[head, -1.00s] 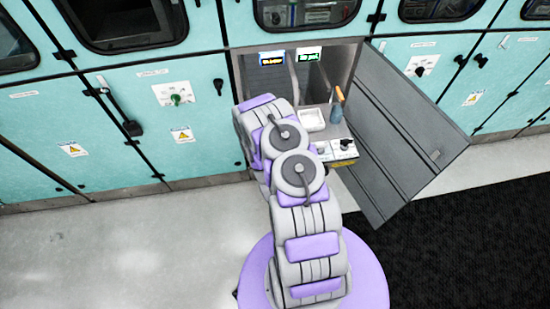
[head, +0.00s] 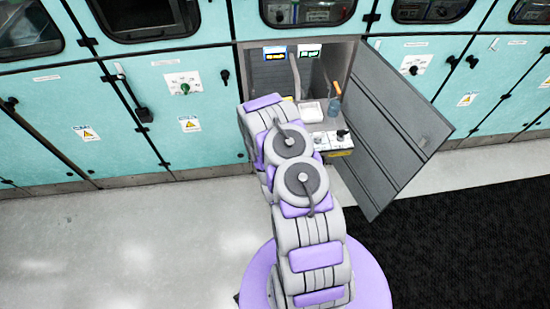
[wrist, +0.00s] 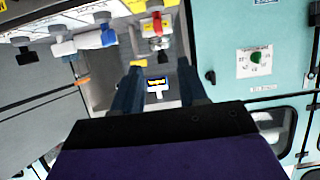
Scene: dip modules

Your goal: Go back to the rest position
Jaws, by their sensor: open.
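My gripper (wrist: 160,92) shows in the wrist view as two dark fingers standing apart with nothing between them. It faces the open cabinet, whose inside (wrist: 185,65) lies beyond the fingers. In the head view my arm reaches forward to the cabinet, and the gripper itself is hidden behind my arm links. The open cabinet (head: 355,65) holds two small lit displays at its top.
A grey cabinet door (head: 395,130) stands open to the right of the compartment. Teal cabinets (head: 60,95) line the wall on both sides. A control box with a black knob (head: 342,137) sits at the shelf's front. The pale floor (head: 110,240) at left is clear.

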